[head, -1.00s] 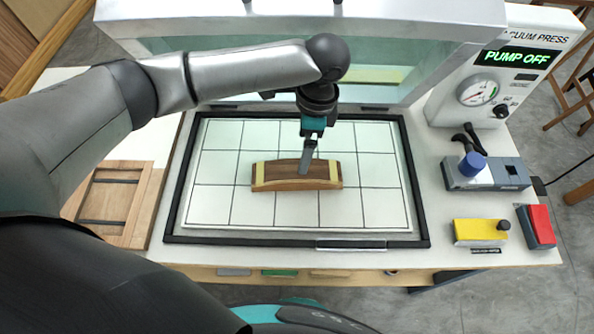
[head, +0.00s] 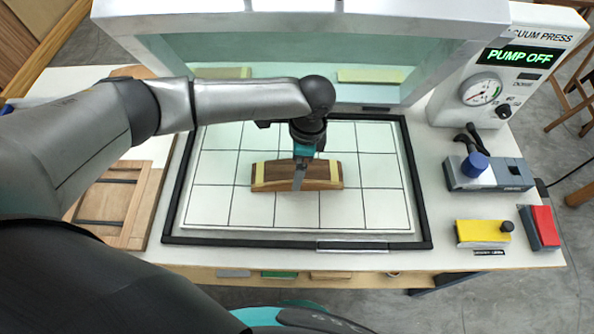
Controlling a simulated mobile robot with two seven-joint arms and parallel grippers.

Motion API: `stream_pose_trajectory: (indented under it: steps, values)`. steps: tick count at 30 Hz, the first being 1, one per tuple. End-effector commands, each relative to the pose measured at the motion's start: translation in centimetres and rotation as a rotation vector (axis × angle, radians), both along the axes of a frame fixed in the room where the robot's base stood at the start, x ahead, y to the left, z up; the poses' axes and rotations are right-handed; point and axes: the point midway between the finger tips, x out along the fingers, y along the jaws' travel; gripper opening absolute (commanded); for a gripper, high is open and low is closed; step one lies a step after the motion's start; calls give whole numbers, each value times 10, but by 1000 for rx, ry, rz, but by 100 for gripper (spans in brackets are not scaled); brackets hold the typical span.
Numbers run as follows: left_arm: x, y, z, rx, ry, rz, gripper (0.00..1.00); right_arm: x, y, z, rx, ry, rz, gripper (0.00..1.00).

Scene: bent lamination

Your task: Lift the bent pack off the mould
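The bent pack (head: 325,173) is a dark brown, gently arched wooden piece on the gridded white board inside the press frame. Pale yellow blocks show at its left and right ends. The mould cannot be told apart clearly from the pack in this view. My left gripper (head: 299,180) points down at the middle of the pack, its finger overlapping the pack's top and front. I see the finger edge-on, so its opening and any contact are unclear. My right gripper is not in view.
A black frame (head: 422,190) surrounds the gridded board (head: 380,205). The raised glazed lid (head: 420,55) stands behind. The vacuum press panel (head: 500,85) reads PUMP OFF. A blue-knobbed device (head: 488,172), a yellow block (head: 482,232) and a red block (head: 542,226) sit at right.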

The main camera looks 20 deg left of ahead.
Motion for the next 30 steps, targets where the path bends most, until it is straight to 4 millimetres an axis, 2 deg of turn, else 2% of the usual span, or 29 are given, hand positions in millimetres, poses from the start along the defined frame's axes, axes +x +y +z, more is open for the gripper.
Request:
stream_pose_trajectory:
  steps: [2, 22, 30]
  values:
    - [0, 0, 0, 0, 0, 0, 84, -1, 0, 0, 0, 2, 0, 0]
    - [0, 0, 1, -1, -1, 0, 9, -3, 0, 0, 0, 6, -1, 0]
    - [0, 0, 2, -1, -1, 0, 9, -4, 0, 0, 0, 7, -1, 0]
